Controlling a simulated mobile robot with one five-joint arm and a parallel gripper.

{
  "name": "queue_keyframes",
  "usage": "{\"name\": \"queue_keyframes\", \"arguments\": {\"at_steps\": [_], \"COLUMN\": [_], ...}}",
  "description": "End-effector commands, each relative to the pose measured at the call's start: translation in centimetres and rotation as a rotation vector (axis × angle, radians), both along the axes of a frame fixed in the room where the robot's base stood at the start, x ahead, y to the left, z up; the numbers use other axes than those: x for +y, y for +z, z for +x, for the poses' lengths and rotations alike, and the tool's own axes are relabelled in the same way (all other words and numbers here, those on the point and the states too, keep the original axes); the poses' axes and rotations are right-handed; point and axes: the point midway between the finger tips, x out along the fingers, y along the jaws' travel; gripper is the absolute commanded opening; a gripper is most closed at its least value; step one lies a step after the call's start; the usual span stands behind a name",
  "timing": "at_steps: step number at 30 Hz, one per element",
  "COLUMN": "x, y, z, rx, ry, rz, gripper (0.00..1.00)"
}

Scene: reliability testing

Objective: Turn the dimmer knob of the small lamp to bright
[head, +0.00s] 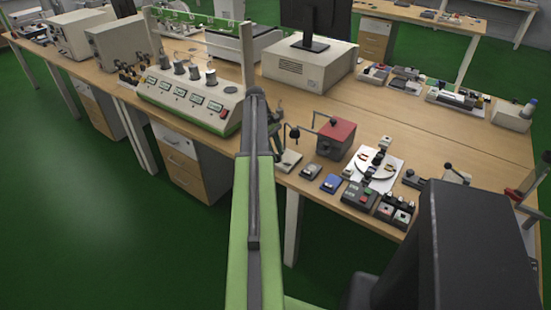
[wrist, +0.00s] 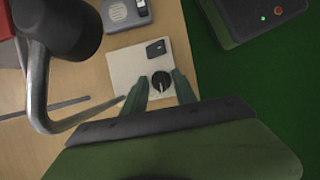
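The small lamp has a pale base plate (wrist: 125,65) with a black round dimmer knob (wrist: 162,82) and a black switch (wrist: 155,47). The knob has a light pointer line. In the wrist view its dark shade (wrist: 65,25) and bent grey neck (wrist: 37,90) are at the left. In the head view the lamp base (head: 290,161) stands near the table's front edge. My gripper (wrist: 161,76) is over the base, with one finger on each side of the knob and the fingers apart. I cannot tell whether they touch it. In the head view my gripper (head: 274,128) is beside the lamp, partly hidden by my arm.
A red-topped box (head: 336,138) with a crank stands right of the lamp. Small devices (head: 311,171) sit along the front edge, one showing beside the base in the wrist view (wrist: 124,13). A long beige unit with knobs (head: 188,98) is at the left. Green floor lies beyond the edge.

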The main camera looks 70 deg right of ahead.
Motion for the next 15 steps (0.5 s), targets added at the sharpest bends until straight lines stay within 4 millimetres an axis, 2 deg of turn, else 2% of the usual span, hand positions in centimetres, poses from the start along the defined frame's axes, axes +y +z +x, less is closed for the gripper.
{"name": "queue_keyframes", "arguments": {"at_steps": [4, 12, 15], "x": [0.0, 0.02, 0.02], "y": [0.16, 0.15, 0.15], "z": [0.03, 0.09, 0.1], "rx": [0.0, 0.0, 0.0], "ry": [0.001, 0.001, 0.001], "rz": [0.0, 0.0, 0.0], "gripper": [0.34, 0.0, 0.0]}}
